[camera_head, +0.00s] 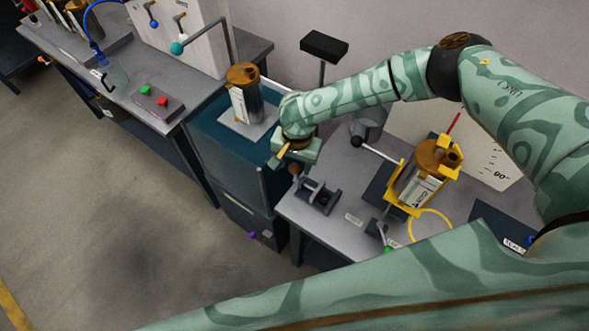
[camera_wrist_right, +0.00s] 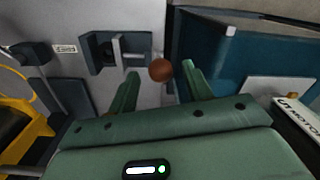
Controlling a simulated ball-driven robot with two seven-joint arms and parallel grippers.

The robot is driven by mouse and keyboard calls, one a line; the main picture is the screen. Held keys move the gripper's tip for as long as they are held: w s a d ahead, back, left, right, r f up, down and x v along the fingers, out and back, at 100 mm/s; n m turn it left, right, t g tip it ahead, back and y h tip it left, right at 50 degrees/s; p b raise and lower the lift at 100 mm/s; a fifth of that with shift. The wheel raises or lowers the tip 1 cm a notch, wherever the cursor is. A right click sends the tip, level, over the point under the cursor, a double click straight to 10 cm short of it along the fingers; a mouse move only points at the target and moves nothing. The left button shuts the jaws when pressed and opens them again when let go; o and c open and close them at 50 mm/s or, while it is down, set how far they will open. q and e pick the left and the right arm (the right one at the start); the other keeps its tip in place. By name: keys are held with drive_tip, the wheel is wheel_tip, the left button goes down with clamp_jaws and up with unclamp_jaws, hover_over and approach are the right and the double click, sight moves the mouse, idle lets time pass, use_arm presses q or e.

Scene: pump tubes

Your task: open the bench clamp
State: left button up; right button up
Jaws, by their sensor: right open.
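The bench clamp (camera_head: 318,196) is a small dark grey vise-like fixture at the left edge of the grey bench. It also shows in the right wrist view (camera_wrist_right: 104,54), with a light bar running across it toward a round brown knob (camera_wrist_right: 160,70). My right gripper (camera_head: 293,165) is open and hangs over the bench edge beside the clamp. In the right wrist view its two green fingers (camera_wrist_right: 160,76) stand either side of the knob, with gaps visible on both sides. Whether the fingers reach its depth is unclear. My left gripper is out of view.
A brown-capped cylinder (camera_head: 425,178) sits in a yellow frame on the grey bench (camera_head: 345,235). Another brown-capped cylinder (camera_head: 244,95) stands on the teal cabinet to the left. A gap separates cabinet and bench.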

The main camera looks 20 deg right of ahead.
wheel_tip(320, 180, down, 2)
drive_tip(key=shift+a+f, duration=0.1)
drive_tip(key=shift+a, duration=0.05)
drive_tip(key=shift+w+f+b, duration=0.1)
drive_tip(key=shift+f+b, duration=0.05)
drive_tip(key=shift+b, duration=0.15)
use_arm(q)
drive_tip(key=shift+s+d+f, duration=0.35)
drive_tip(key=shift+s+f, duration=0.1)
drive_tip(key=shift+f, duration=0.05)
